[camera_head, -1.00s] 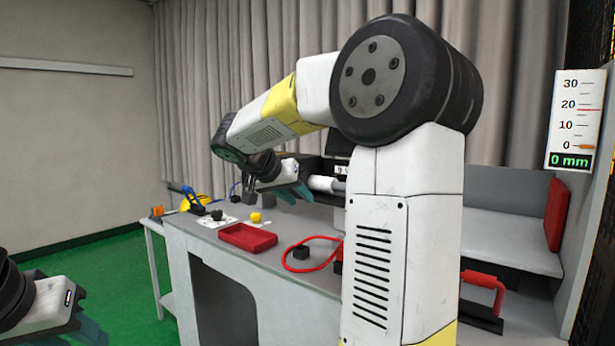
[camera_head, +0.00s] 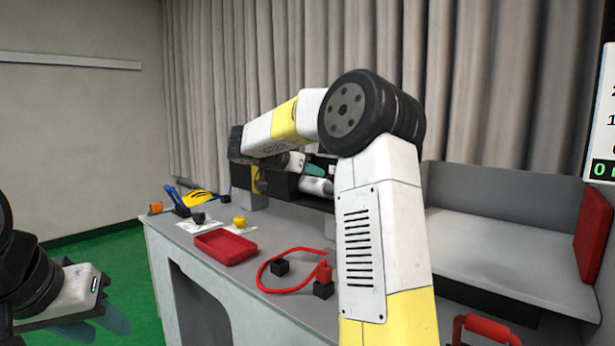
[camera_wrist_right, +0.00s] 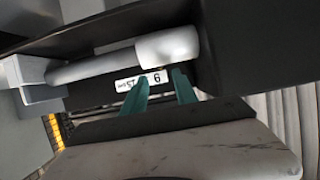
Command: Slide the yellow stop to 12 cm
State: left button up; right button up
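I cannot pick out the yellow stop for certain in either view. My right gripper (camera_wrist_right: 159,78) is open in the right wrist view, its two teal fingers apart with no object clearly between them. In the head view the right gripper (camera_head: 322,168) is partly hidden behind my right arm, near the dark apparatus (camera_head: 282,188). My left gripper (camera_head: 106,312) is at the lower left, away from the bench; its finger gap is unclear.
A white scale board (camera_head: 606,110) stands at the right edge.

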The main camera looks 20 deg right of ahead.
aim_at(325, 177)
jog(key=x, duration=0.7)
grip_shut()
dwell(1.3)
